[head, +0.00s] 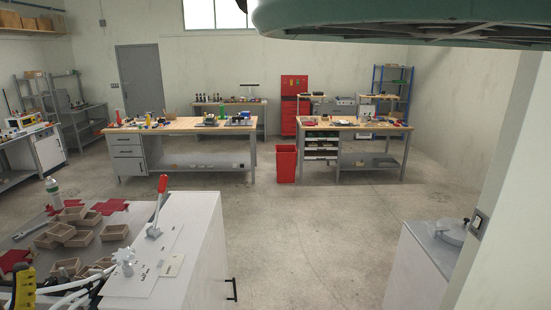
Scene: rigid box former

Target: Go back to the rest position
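My gripper is not in view in the head view. At the lower left stands a white cabinet (205,240) with a light top plate. On the plate are a lever with a red handle (163,184) and a grey star-shaped knob (124,257). Several small brown open boxes (62,232) lie loosely beside it on a grey surface, with flat red pieces (110,206) among them. A white bottle (53,190) with a green band stands behind them. A yellow and black object (25,287) and white hoses are cut off at the lower left corner.
Two wooden-topped workbenches (183,126) (352,123) stand across the room, with a red bin (286,164) between them. A low grey-topped cabinet (424,262) stands at the right by a wall edge. A large grey-green shape (400,14) covers the top right. The middle floor is clear.

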